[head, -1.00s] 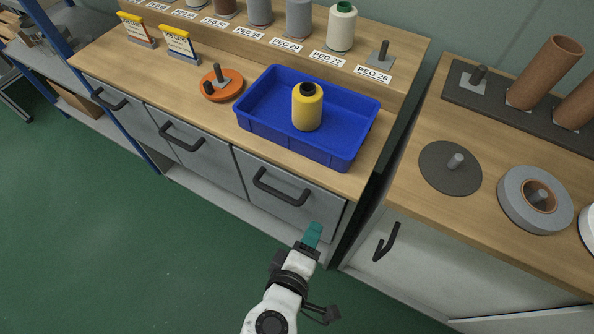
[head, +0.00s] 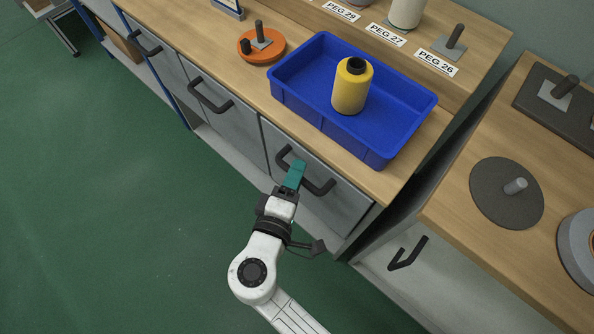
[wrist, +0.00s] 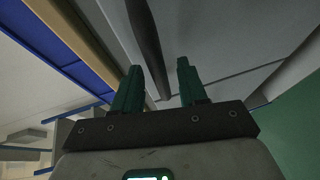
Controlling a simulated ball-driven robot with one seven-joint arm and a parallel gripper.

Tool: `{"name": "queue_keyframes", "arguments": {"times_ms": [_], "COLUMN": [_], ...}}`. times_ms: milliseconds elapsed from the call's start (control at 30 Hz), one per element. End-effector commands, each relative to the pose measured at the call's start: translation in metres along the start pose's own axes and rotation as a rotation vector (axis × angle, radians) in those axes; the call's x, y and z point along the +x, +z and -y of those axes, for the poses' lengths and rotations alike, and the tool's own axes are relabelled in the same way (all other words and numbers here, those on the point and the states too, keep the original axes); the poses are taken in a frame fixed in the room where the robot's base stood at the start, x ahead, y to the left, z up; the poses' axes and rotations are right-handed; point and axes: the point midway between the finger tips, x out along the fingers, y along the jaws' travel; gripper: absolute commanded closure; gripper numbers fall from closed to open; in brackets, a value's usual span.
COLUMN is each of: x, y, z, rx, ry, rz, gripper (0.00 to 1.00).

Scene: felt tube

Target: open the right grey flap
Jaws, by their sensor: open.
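The right grey flap (head: 350,207) is the rightmost of the grey fronts below the bench top, under the blue bin. It looks shut, flush with the cabinet. Its dark bar handle (head: 322,188) is partly hidden behind my gripper (head: 297,166). My gripper has teal fingers and is at the middle of the handle in the head view. In the wrist view my gripper (wrist: 159,68) is open, with nothing between the fingers. The handle (wrist: 146,45) shows there as a dark bar ahead of the fingertips, nearer the left one. Contact cannot be made out.
A blue bin (head: 300,110) with a yellow spool (head: 350,88) stands on the bench above the flap. Left is another handled grey flap (head: 240,135). A second bench with a dark-handled white front (head: 410,275) stands right. Green floor (head: 130,240) is free in front.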

Motion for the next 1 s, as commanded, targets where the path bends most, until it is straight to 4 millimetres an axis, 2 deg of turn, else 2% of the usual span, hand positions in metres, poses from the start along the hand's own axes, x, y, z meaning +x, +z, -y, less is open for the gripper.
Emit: {"name": "queue_keyframes", "arguments": {"times_ms": [167, 467, 900, 1000], "x": [0.0118, 0.0131, 0.0127, 0.0127], "y": [0.0006, 0.0006, 0.0006, 0.0007], "z": [0.0005, 0.0002, 0.0004, 0.0004], "rx": [0.000, 0.000, 0.000, 0.000], "ry": [-0.001, -0.001, -0.001, -0.001], "rz": [0.001, 0.001, 0.001, 0.001], "gripper": [0.58, 0.59, 1.00, 1.00]}}
